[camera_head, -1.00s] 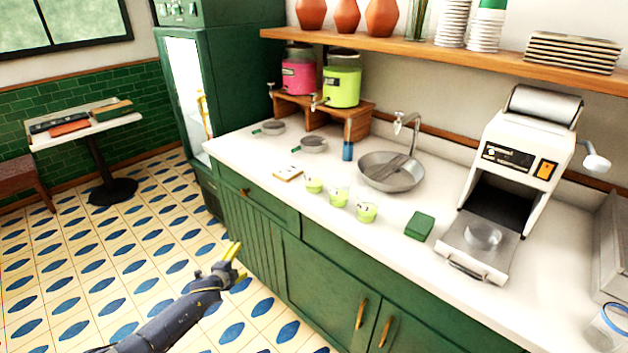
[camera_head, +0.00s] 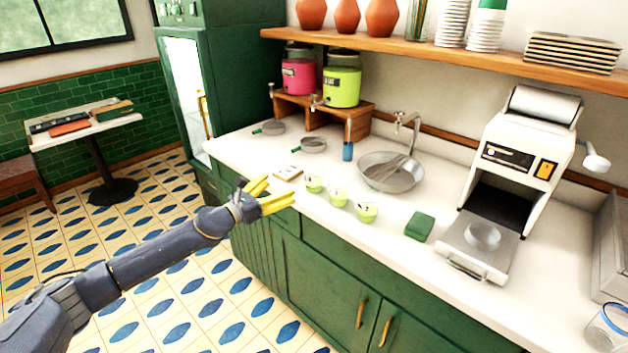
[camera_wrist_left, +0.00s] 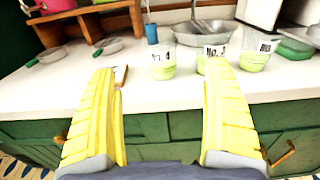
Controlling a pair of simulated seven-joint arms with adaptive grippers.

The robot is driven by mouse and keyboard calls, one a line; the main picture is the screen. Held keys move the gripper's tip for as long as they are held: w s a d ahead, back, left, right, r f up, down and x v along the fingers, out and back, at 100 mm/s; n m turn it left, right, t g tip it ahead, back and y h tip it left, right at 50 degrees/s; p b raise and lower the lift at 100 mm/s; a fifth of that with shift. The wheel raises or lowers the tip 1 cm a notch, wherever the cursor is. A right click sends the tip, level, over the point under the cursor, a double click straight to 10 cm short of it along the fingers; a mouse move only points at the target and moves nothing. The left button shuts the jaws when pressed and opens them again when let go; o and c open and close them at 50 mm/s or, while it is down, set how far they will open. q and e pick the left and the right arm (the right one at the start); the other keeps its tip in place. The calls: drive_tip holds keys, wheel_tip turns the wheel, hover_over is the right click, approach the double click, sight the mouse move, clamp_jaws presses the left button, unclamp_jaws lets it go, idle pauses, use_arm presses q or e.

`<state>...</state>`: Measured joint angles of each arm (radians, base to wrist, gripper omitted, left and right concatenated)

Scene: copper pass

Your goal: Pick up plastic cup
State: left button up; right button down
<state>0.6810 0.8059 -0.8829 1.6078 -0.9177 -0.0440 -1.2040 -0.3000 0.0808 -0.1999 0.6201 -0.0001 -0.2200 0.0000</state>
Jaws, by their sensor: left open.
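Three clear plastic cups with pale green contents and dark printed labels stand upright in a row near the counter's front edge: the left cup (camera_head: 314,184), the middle cup (camera_head: 338,197) and the right cup (camera_head: 367,211). In the left wrist view the left cup (camera_wrist_left: 162,62) and the right cup (camera_wrist_left: 257,56) show fully, and the middle cup (camera_wrist_left: 212,55) is partly hidden by a finger. My left gripper (camera_head: 277,195) has yellow fingers, spread open and empty, at the counter's front edge left of the cups. My right gripper is not in view.
A white machine (camera_head: 500,170) stands at the right.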

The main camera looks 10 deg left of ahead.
sight(321, 163)
use_arm(q)
drive_tip(key=x, duration=1.6)
drive_tip(key=shift+w+d, duration=0.15)
drive_tip(key=shift+w, duration=0.05)
drive_tip(key=shift+c, duration=0.4)
drive_tip(key=c, duration=1)
drive_tip(key=shift+r, duration=0.1)
wheel_tip(321, 163, up, 19)
drive_tip(key=shift+r, duration=0.2)
idle(0.9)
drive_tip(key=shift+r, duration=0.2)
idle(1.3)
